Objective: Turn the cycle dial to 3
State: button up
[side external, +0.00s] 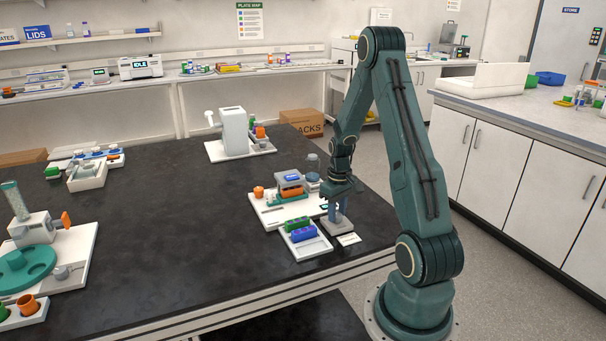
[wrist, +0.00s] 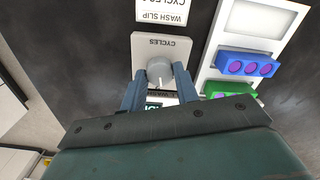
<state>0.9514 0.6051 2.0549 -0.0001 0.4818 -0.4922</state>
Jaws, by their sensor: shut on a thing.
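The cycle dial (wrist: 160,73) is a round grey knob on a light grey block labelled CYCLES (wrist: 143,45), upside down in the wrist view. My gripper (wrist: 159,80) has one blue-grey finger on each side of the knob and is shut on it. A pale mark shows on the knob, but the number it points at cannot be read. In the side view my gripper (side external: 337,203) points down over the block (side external: 338,227) and hides the knob. A white WASH SLIP card (side external: 348,239) lies beside the block; its cycle number is cut off in the wrist view.
A white tray (side external: 306,251) with a green rack (side external: 296,223) and a blue rack (side external: 304,233) stands close beside the block. A white-based device (side external: 265,210) with orange parts is just behind. Open black bench lies to the left.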

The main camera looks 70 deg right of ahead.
aim_at(337, 214)
jog(key=m, duration=0.6)
jog(key=shift+m, duration=0.3)
jog(key=m, duration=0.6)
dwell(0.3)
jog(key=o, duration=1)
jog(key=shift+r, duration=0.1)
notch_tip(337, 214, up, 14)
jog(key=shift+f, duration=0.15)
